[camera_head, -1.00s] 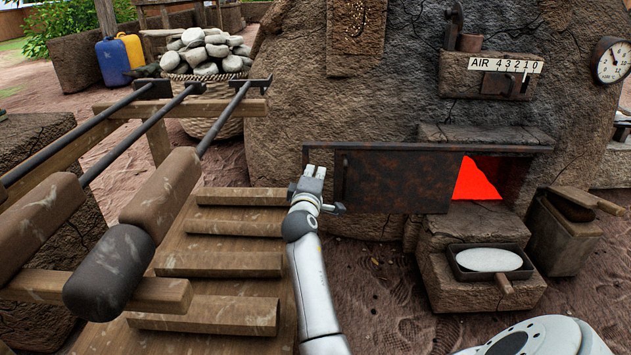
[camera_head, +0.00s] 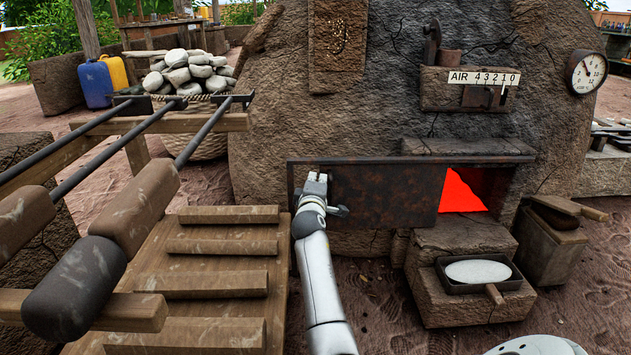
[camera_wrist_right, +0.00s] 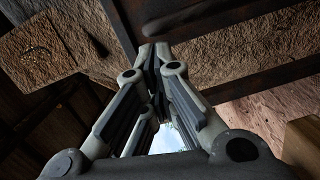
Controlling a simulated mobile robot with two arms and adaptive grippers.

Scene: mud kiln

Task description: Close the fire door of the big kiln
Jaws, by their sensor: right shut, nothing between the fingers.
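The fire door (camera_head: 385,193) is a dark, rusty metal panel hanging under a long rail (camera_head: 430,160) on the front of the big kiln. It covers the left part of the fire opening; red glow (camera_head: 460,192) shows to its right. My right gripper (camera_head: 315,178) is shut and empty at the door's left edge, under the rail's left end. It hides the upright handle there; I cannot tell whether it touches it. In the right wrist view my fingers (camera_wrist_right: 155,58) are closed together, with dark metal beyond them. My left gripper is not in view.
A slatted wooden rack (camera_head: 200,262) stands close left of my right arm, with long rods (camera_head: 125,140) above it. Below the opening, a stone step (camera_head: 465,240) bears a pan (camera_head: 478,272). A lidded bin (camera_head: 550,240) stands to its right.

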